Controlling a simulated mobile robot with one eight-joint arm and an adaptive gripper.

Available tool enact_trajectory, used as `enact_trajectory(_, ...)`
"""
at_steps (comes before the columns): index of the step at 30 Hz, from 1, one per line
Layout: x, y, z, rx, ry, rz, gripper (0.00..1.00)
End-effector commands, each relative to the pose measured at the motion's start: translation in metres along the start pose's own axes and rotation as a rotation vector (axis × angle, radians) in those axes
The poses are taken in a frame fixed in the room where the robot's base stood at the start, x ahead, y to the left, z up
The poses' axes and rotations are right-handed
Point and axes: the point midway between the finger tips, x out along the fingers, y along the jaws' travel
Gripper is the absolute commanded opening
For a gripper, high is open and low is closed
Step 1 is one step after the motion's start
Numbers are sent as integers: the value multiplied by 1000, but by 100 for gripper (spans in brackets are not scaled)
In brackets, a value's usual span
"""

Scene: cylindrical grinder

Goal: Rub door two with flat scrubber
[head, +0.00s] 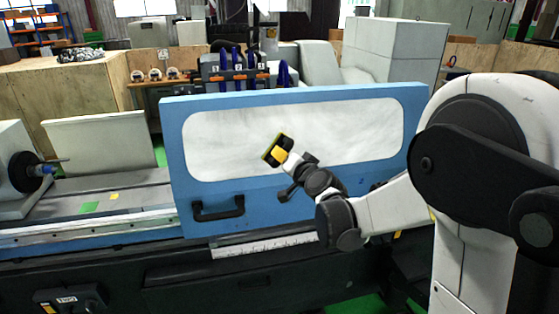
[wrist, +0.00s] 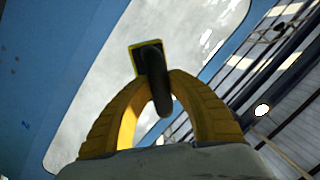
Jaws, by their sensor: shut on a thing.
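The blue door (head: 300,190) stands upright in front of the machine, with a long whitish window (head: 220,140) and a black handle (head: 218,209) at lower left. A small "2" shows on its blue frame near the lower right. My gripper (head: 284,156) is shut on the flat scrubber (head: 272,147), a yellow and black pad, in front of the window's middle. In the wrist view my yellow fingers (wrist: 158,85) close around the scrubber's dark handle (wrist: 155,75); the pad's yellow edge shows behind it. I cannot tell whether the pad touches the window.
The grinder's bed (head: 110,205) runs along the front, with a dark spindle (head: 28,172) at left. Blue-handled tools (head: 237,60) hang in a numbered rack behind the door. A pale panel (head: 98,142) stands left of the door.

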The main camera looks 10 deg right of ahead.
Motion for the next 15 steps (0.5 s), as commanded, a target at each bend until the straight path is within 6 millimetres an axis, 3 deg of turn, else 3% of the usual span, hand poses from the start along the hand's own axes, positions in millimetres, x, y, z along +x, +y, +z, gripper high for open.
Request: enact_trajectory(15, 49, 10, 1, 0, 0, 0, 0)
